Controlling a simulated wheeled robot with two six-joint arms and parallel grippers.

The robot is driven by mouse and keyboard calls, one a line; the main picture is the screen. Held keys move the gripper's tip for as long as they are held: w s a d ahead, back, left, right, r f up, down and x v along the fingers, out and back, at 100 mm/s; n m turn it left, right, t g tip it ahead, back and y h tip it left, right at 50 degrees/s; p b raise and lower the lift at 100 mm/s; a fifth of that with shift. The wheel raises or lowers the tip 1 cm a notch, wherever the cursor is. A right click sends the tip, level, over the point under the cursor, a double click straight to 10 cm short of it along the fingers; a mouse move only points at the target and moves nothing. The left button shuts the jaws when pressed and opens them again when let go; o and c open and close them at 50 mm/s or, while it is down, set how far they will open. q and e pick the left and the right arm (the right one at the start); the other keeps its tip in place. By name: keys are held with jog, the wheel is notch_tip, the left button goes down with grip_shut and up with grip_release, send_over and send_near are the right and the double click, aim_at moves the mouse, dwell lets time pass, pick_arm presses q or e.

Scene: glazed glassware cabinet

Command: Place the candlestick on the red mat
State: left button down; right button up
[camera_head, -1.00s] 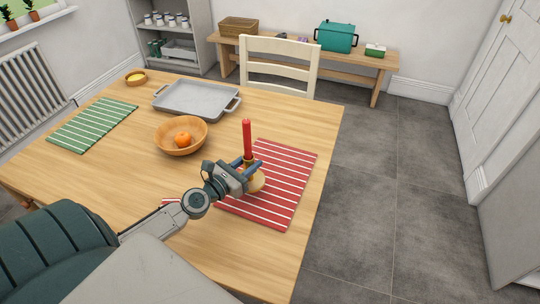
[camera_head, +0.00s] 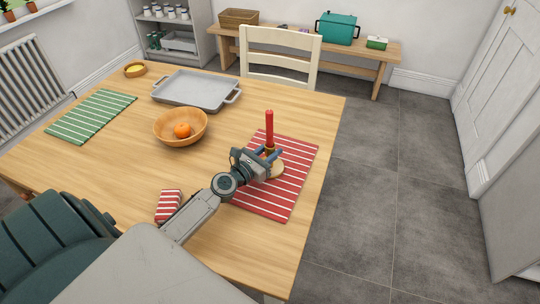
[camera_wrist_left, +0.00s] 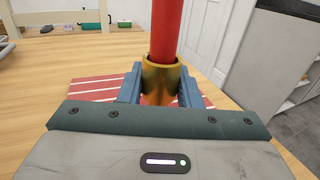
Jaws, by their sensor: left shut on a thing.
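The candlestick (camera_head: 269,128) has a red candle, a brass-coloured holder and a pale round base. It stands upright over the red mat with white stripes (camera_head: 292,190). I cannot tell whether its base touches the mat. My left gripper (camera_head: 272,156) is shut on the candlestick. In the left wrist view, the brass holder (camera_wrist_left: 160,78) sits between the blue fingers, with the red candle rising above and striped mat behind. The gripper hides part of the holder and base. My right gripper is not in view.
A chair (camera_head: 280,50) stands behind the table.

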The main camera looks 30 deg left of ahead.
aim_at(267, 155)
pick_arm(q)
jog(key=shift+r, duration=0.15)
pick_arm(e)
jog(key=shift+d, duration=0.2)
pick_arm(q)
jog(key=shift+f, duration=0.2)
jog(key=c, duration=1)
grip_release()
jog(key=shift+c, duration=0.2)
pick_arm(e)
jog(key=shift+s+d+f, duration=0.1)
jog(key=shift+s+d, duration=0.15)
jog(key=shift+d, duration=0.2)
